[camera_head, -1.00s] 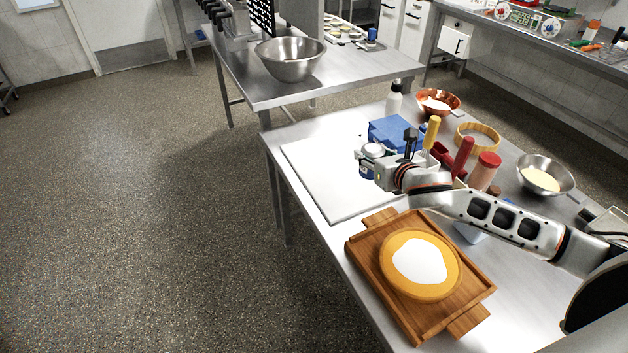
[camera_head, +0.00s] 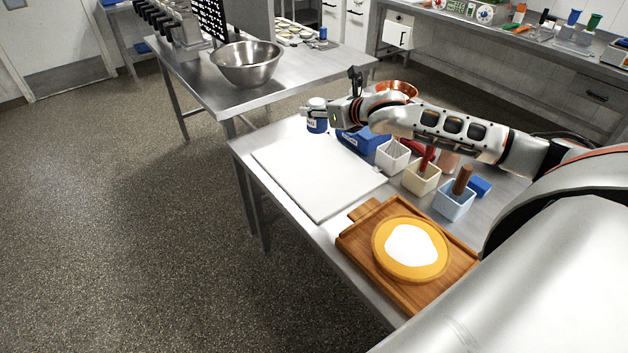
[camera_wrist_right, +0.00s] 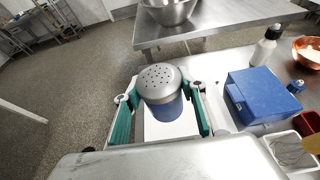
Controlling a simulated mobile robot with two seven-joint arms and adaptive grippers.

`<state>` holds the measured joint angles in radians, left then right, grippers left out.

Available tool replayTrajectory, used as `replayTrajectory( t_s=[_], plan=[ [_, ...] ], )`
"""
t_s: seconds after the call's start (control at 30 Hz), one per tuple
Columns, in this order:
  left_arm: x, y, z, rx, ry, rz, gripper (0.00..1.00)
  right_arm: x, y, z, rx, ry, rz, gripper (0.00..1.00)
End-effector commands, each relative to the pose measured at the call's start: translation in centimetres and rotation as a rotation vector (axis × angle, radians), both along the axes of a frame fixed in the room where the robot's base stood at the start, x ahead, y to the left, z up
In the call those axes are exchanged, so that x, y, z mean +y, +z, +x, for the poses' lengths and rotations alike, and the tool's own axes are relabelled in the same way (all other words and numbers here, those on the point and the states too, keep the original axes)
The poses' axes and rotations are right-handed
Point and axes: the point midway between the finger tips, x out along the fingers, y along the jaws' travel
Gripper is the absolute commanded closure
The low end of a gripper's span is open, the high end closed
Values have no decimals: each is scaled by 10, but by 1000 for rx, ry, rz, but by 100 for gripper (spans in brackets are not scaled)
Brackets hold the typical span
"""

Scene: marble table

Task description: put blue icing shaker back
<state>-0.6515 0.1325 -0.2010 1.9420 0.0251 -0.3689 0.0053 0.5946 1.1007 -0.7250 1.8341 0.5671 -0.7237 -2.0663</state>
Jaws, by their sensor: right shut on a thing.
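The blue icing shaker (camera_head: 317,118) is upright in my right gripper (camera_head: 306,114), over the far left part of the table in the head view. In the right wrist view its perforated silver lid and blue body (camera_wrist_right: 160,84) stand between the green-lined fingers of the right gripper (camera_wrist_right: 162,106), which are shut on it. Whether its base touches the table cannot be told. My left gripper is not in view.
A white board (camera_head: 315,172) lies on the steel table. A blue box (camera_wrist_right: 262,95), white bottle (camera_wrist_right: 265,45) and copper bowl (camera_wrist_right: 308,52) stand right of the shaker. A wooden tray (camera_head: 357,240) with an iced cake (camera_head: 412,250) is in front. Containers (camera_head: 421,178) hold tools.

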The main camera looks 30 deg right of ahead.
Motion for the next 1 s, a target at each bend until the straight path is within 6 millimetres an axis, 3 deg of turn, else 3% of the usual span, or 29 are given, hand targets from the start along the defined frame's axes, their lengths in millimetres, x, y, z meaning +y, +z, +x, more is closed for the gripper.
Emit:
replayTrajectory(
  t_s=[0.17,0.7,1.0],
  plan=[
    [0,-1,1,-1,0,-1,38,1,-11,0,2,1,3,85],
    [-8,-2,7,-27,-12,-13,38,2,-135,0,2,-1,5,85],
    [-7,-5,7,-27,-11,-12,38,1,-162,0,0,0,1,85]
  ],
)
